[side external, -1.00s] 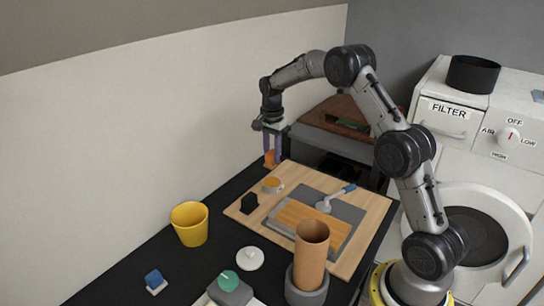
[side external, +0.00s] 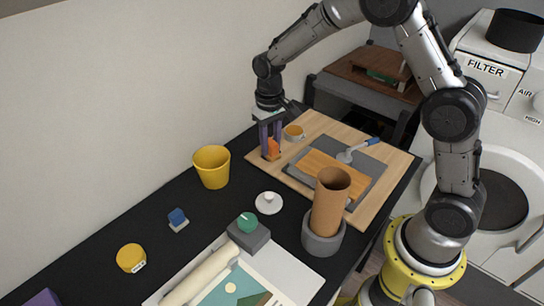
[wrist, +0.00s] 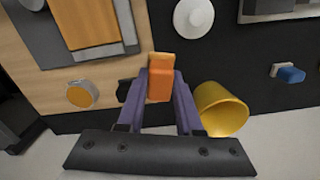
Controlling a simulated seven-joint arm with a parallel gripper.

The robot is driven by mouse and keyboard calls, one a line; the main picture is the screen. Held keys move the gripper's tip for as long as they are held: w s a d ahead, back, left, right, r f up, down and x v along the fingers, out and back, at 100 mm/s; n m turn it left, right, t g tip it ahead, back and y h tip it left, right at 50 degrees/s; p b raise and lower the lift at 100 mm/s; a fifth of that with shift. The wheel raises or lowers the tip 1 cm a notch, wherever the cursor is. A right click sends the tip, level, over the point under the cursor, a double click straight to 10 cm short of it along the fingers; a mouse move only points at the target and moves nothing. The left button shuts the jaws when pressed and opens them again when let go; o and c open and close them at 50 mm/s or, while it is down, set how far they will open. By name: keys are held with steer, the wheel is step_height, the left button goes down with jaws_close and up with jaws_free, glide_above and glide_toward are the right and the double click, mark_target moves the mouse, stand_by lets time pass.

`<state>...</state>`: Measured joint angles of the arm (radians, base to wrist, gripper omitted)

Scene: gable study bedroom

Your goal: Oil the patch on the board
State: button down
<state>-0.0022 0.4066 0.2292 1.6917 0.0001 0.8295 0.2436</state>
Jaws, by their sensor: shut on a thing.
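My gripper (side external: 270,156) points down at the left corner of the pale wooden board (side external: 400,165), its purple fingers shut on an orange block-like piece (side external: 274,146). The wrist view also shows the orange piece (wrist: 160,84) between the fingers. An orange-brown wooden rectangle (side external: 325,170) lies on a grey sheet (side external: 375,160) on the board; I cannot make out a separate patch. A small round dish with an amber top (side external: 293,132) stands on the board behind the gripper. A blue-handled tool (side external: 348,155) with a pale head lies across the grey sheet. A black block (wrist: 124,90) is partly hidden beside the fingers.
A yellow cup (side external: 212,168) stands left of the gripper, close to it in the wrist view. A white knobbed disc (side external: 269,202), a brown cylinder in a grey holder (side external: 330,205), a green-topped grey block (side external: 248,232) and a blue block (side external: 178,219) stand nearer. Black tabletop between them is clear.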

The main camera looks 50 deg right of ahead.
steer(key=shift+s+f+n, duration=0.15)
steer(key=shift+f+n, duration=0.05)
steer(key=shift+n, duration=1.3)
steer(key=s+d+r, duration=0.2)
steer(key=s+d, duration=0.3)
steer(key=s, duration=0.4)
steer(key=s+d+r, duration=0.1)
steer(key=s+d, duration=0.5)
steer(key=s, duration=0.4)
steer(key=shift+m, duration=0.4)
steer(key=shift+a+f, duration=0.1)
steer(key=shift+f, duration=3.15)
steer(key=shift+w+f, duration=0.45)
steer(key=shift+f, duration=0.15)
steer(key=shift+w+f, duration=0.2)
steer(key=shift+w, duration=4.7)
steer(key=shift+s+r, duration=0.15)
steer(key=shift+s, duration=5.25)
step_height(320, 180, up, 8)
